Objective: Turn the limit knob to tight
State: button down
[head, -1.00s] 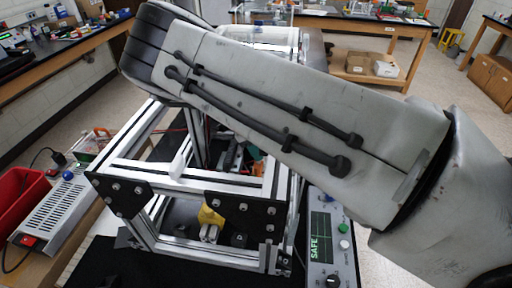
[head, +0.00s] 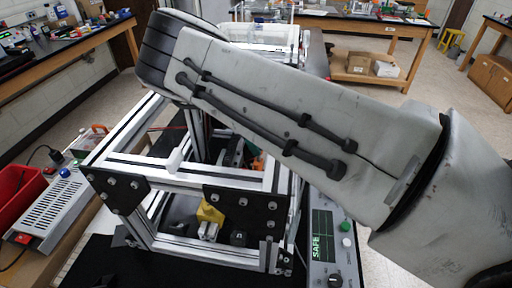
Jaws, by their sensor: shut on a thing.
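A grey control panel (head: 346,262) stands to the right of the extrusion frame, with a dark display reading SAFE (head: 317,244). A black round knob (head: 335,281) sits low on the panel at the bottom edge of the head view. Its label and setting are too small to read, so I cannot tell whether it is the limit knob. A green button (head: 345,227) sits higher on the panel. My arm crosses the view from the right to the upper left, above the frame. My gripper does not show; the arm hides much behind it.
The aluminium extrusion frame (head: 215,246) with black corner plates fills the middle. A yellow part (head: 210,212) sits inside it. At left are a perforated metal box (head: 45,208) and a red bin (head: 17,195). Workbenches stand farther back.

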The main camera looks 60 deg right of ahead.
jog(key=shift+m, duration=0.3)
jog(key=c, duration=0.9)
grip_release()
jog(key=shift+o, duration=0.2)
jog(key=b+v, duration=0.3)
jog(key=v, duration=0.7)
jog(key=shift+r, duration=0.4)
jog(key=shift+w+d+f, duration=0.1)
jog(key=shift+w, duration=0.05)
